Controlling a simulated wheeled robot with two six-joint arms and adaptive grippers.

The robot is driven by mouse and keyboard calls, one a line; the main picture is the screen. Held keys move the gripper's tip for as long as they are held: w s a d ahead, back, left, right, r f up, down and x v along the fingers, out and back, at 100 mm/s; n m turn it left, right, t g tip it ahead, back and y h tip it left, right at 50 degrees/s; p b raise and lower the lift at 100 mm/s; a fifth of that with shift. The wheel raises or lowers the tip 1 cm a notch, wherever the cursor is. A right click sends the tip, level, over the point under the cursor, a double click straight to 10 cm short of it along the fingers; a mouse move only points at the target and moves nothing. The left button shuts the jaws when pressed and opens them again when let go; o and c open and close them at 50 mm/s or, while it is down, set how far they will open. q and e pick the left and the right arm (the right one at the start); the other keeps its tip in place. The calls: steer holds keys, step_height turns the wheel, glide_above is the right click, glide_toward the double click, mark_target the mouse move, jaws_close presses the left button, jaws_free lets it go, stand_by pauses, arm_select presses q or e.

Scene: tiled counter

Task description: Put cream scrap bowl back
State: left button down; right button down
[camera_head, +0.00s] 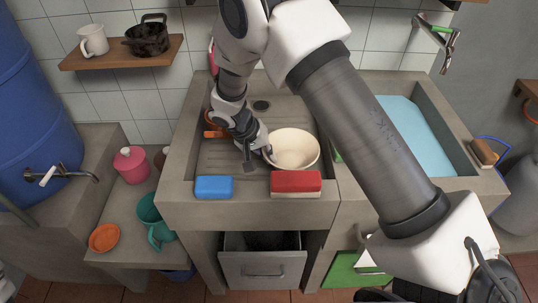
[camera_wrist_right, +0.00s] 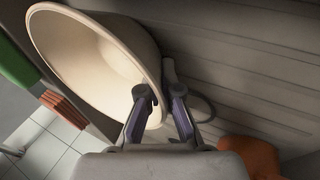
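The cream scrap bowl (camera_head: 293,163) rests on the grooved grey drainboard in the head view, behind the red sponge block. It also shows large at the upper left of the right wrist view (camera_wrist_right: 75,60). My right gripper (camera_head: 257,153) is at the bowl's left rim. In the right wrist view, its two fingers (camera_wrist_right: 160,98) are apart, one on the bowl's inner side and one outside, with the rim between them. A narrow dark gap shows beside the outer finger.
A blue block (camera_head: 214,188) and a red block (camera_head: 296,183) lie along the front edge. An orange item (camera_head: 215,131) lies left of my gripper. A water-filled basin (camera_head: 412,130) is at right. A shelf (camera_head: 80,58) holds a mug and a dark pot.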

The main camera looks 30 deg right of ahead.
steer(key=shift+f, duration=0.15)
steer(key=shift+f, duration=0.15)
steer(key=c, duration=1.6)
jaws_free()
steer(key=shift+r, duration=0.4)
steer(key=v, duration=1.1)
steer(key=shift+a+r, duration=0.25)
steer(key=shift+r, duration=0.05)
